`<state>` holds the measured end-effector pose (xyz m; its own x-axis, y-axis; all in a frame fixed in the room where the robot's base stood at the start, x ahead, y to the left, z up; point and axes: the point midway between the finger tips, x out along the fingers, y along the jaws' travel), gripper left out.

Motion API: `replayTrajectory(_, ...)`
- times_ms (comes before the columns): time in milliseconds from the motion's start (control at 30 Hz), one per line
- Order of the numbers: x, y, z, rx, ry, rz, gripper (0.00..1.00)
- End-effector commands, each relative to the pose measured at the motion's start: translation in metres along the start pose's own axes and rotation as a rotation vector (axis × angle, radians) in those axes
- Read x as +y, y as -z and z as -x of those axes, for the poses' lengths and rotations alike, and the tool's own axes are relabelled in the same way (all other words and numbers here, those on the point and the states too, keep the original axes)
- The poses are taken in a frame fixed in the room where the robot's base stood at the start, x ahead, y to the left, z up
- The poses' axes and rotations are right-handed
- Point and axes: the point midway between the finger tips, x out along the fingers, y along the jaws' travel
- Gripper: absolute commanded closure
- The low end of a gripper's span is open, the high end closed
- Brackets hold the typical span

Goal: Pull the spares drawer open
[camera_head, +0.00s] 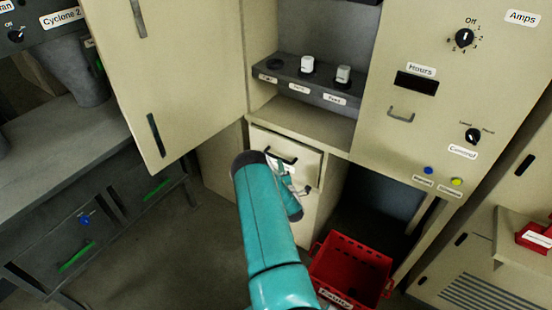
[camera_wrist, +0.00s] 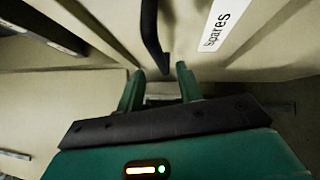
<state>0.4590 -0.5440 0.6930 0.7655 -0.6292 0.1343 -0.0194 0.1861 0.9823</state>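The spares drawer (camera_head: 312,165) is a cream front below the shelf of the open cabinet, and it looks closed. Its dark bar handle (camera_head: 281,155) shows just above my arm. In the wrist view the black handle (camera_wrist: 150,35) runs down from the top, beside the white "Spares" label (camera_wrist: 222,25). My gripper (camera_wrist: 160,74) has its two green fingers apart, one on each side of the handle's near end. I cannot tell whether they touch it. In the head view my teal arm covers part of the drawer front, and the fingers are not clear.
A red crate (camera_head: 350,270) stands on the floor right of the drawer. A large cabinet door (camera_head: 175,80) hangs open at the left. A control panel (camera_head: 430,110) with knobs and buttons is at the right. The floor (camera_head: 215,240) left of my arm is clear.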

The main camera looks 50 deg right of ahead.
Motion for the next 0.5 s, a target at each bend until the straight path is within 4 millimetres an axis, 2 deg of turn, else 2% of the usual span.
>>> replayTrajectory(100, 0.001, 0.002, -0.025, 0.001, -0.004, -0.001, 0.64)
replayTrajectory(233, 0.0, 0.004, -0.046, 0.002, -0.002, -0.001, 0.64)
replayTrajectory(400, 0.0, 0.005, -0.061, 0.004, -0.001, -0.002, 0.64)
replayTrajectory(500, 0.0, 0.005, -0.063, 0.004, 0.001, -0.001, 0.64)
